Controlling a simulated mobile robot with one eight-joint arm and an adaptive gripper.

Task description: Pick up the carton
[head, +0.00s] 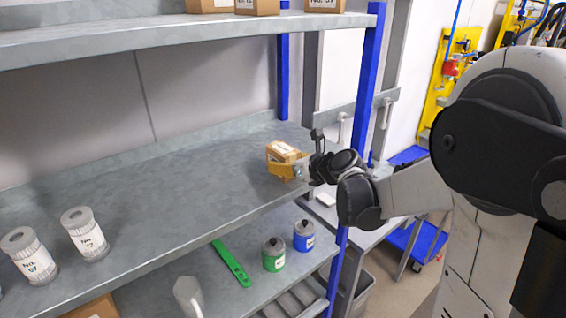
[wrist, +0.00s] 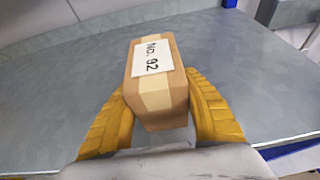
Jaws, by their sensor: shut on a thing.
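The carton (wrist: 158,92) is a small brown box with a lighter tape band and a white label reading "No. 92". In the head view the carton (head: 284,150) is at the right end of the middle shelf. My gripper (wrist: 160,112) has yellow fingers, one on each side of the carton, and is shut on it. In the head view my gripper (head: 288,168) reaches in from the right, its yellow finger covering the carton's lower part. I cannot tell whether the carton touches the shelf or is just above it.
The middle shelf (head: 170,195) is mostly clear, with two white labelled canisters (head: 84,233) at its left. A blue post (head: 367,85) stands right of the carton. The upper shelf (head: 150,38) holds several cartons. Below are a green can (head: 274,255), a blue can (head: 304,236) and a green tool (head: 232,263).

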